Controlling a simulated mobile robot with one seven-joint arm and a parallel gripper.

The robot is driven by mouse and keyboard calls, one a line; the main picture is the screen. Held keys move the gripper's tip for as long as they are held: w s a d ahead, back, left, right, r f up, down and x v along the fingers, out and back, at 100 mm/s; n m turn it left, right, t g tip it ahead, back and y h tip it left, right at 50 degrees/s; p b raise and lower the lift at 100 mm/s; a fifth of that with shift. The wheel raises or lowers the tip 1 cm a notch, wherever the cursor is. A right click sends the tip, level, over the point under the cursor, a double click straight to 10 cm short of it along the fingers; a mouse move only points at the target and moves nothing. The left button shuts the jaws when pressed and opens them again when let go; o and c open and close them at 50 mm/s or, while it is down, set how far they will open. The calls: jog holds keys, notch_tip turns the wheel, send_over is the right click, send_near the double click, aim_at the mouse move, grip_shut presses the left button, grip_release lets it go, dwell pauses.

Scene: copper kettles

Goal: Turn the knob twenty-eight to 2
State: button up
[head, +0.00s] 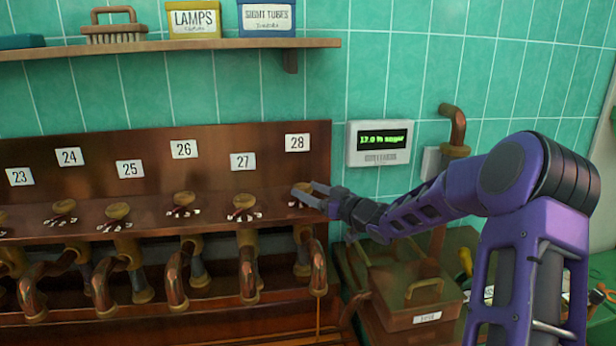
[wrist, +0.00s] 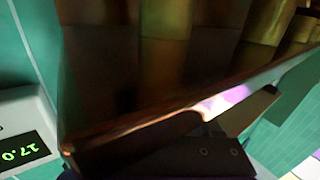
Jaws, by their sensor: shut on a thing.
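The knob twenty-eight (head: 296,203) sits on the copper ledge below the white label 28 (head: 297,142) in the head view. My gripper (head: 306,192) reaches in from the right and is shut on this knob. The fingers cover most of it, so its pointer and the number it points to cannot be read. In the wrist view the knob is not clearly visible; dark copper panel edges fill the middle.
Knob 27 (head: 244,204) stands close to the left, with more knobs beyond it. A wall display (head: 379,143) reads about 17.0 % sugar. A wooden shelf (head: 180,47) runs above. A brown lidded box (head: 415,300) stands below my arm.

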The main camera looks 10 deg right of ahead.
jog(key=shift+w+d+r+n+g+y+p, duration=0.1)
jog(key=shift+n+g+y+p, duration=0.3)
jog(key=shift+y, duration=0.1)
jog(key=shift+w+d+r+n+g+y+p, duration=0.1)
jog(key=shift+n+g+y+p, duration=0.15)
jog(key=shift+n+g+y, duration=0.2)
jog(key=g+y, duration=0.1)
jog(key=n+g+y, duration=0.2)
jog(key=shift+w+d+f+n, duration=0.15)
jog(key=shift+w+f+n, duration=0.05)
jog(key=shift+f+n, duration=0.05)
jog(key=shift+w+d+n+g+y, duration=0.15)
jog(key=shift+n+g+y, duration=0.45)
jog(key=shift+g, duration=0.4)
jog(key=shift+w+n+g+y, duration=0.1)
jog(key=shift+n+g+y, duration=0.25)
jog(key=shift+n+g, duration=0.55)
jog(key=shift+r+g, duration=0.1)
jog(key=shift+g, duration=0.25)
jog(key=o, duration=1.4)
jog(key=shift+c, duration=0.2)
